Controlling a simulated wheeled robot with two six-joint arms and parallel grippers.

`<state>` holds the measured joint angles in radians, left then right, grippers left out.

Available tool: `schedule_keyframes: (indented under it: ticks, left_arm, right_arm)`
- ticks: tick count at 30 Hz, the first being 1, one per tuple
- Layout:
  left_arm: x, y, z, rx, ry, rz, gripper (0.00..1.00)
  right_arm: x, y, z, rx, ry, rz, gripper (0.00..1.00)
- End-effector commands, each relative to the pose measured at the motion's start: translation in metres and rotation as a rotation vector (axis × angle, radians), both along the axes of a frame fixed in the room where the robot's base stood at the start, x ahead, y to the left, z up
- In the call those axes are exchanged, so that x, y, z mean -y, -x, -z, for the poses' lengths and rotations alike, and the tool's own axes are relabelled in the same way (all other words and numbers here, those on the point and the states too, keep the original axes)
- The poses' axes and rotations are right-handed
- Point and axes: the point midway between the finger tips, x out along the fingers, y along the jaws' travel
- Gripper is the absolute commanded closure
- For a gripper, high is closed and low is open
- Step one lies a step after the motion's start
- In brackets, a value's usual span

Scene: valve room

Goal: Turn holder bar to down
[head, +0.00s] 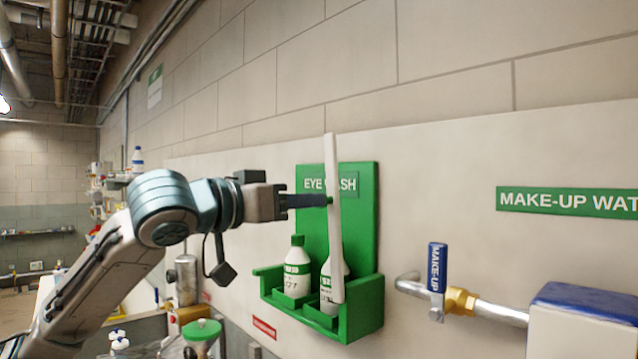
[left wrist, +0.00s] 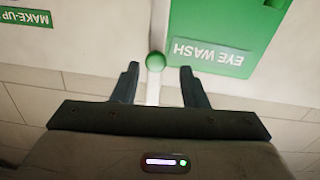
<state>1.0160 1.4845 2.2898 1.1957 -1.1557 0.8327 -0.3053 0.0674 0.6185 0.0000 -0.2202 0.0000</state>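The holder bar (head: 333,235) is a long white bar standing nearly upright in front of the green eye wash holder (head: 365,205) on the wall. It crosses the front of the right bottle (head: 325,285). A small green knob (left wrist: 155,62) sits on the bar. My left gripper (head: 322,201) reaches in from the left at the bar's upper half, level with the knob. In the left wrist view, its two fingers (left wrist: 160,72) are apart, with the knob and the white bar (left wrist: 153,92) between their tips and gaps on both sides. My right gripper is not in view.
A left bottle (head: 296,265) stands in the holder's tray. To the right, a blue make-up valve handle (head: 437,265) sits on a pipe by a white box (head: 580,325). A green funnel (head: 202,330) and bench clutter lie below my left arm.

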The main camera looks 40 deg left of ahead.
Motion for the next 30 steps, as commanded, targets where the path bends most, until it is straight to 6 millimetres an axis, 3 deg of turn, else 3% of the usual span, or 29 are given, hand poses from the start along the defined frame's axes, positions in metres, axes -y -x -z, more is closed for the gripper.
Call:
schedule_keyframes:
  ticks: [1,9,21,27,30]
  left_arm:
    - [0.002,-0.010,-0.005,-0.004,0.003,0.004,0.60]
    - [0.004,-0.038,-0.002,-0.001,0.001,0.001,0.60]
    - [0.003,-0.042,0.000,0.001,-0.001,-0.002,0.60]
    - [0.004,-0.042,0.000,0.001,-0.001,-0.002,1.00]
    - [0.003,-0.042,0.000,0.000,-0.001,-0.002,1.00]
  right_arm:
    - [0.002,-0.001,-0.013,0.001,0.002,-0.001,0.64]
    - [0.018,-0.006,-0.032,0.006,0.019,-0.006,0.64]
    - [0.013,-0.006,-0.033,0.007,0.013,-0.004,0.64]
    - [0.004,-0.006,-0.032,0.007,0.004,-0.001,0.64]
    - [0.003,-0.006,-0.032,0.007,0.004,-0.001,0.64]
